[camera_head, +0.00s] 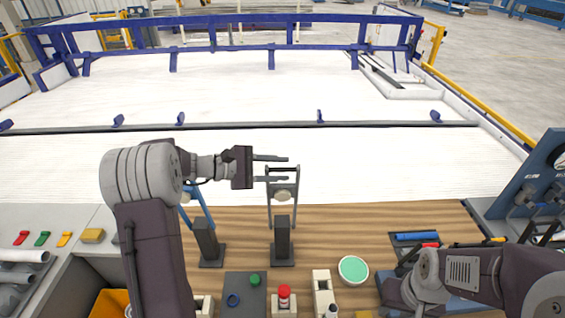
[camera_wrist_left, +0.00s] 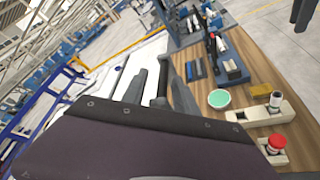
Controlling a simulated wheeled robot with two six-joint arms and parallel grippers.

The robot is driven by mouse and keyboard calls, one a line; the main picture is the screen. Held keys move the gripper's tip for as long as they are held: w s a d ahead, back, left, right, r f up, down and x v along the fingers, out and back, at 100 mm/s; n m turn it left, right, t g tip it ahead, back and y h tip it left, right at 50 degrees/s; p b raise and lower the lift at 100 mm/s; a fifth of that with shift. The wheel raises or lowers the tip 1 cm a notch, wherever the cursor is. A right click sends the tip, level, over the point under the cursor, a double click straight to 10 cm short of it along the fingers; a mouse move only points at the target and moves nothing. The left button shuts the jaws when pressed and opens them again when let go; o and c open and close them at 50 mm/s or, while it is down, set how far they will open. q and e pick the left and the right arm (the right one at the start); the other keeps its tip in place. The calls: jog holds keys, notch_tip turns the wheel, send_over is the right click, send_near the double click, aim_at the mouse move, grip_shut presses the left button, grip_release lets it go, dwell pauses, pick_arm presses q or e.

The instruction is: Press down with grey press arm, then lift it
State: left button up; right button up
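The grey press (camera_head: 283,241) stands on the wooden table in the head view. Its grey press arm (camera_head: 297,208) is raised, with a frame-like handle at the top and a round pale disc inside it. My left gripper (camera_head: 288,168) is open at the top of this handle, one finger above and one below the handle bar in the picture. I cannot tell whether they touch. In the left wrist view the dark gripper body covers much of the lower picture. My right arm (camera_head: 470,270) is folded at the lower right; its gripper cannot be made out.
A second press with a blue arm (camera_head: 203,212) stands just left of the grey one. The white conveyor surface (camera_head: 420,160) behind is clear.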

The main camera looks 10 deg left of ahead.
pick_arm(q)
jog(key=shift+w+d, duration=0.1)
jog(key=shift+d, duration=0.3)
jog(key=shift+s+d, duration=0.25)
jog(key=shift+d, duration=0.1)
jog(key=shift+w+f, duration=0.1)
jog(key=shift+w, duration=0.1)
grip_shut()
jog(key=shift+s+d, duration=0.1)
jog(key=shift+s, duration=0.2)
jog(key=shift+f, duration=0.15)
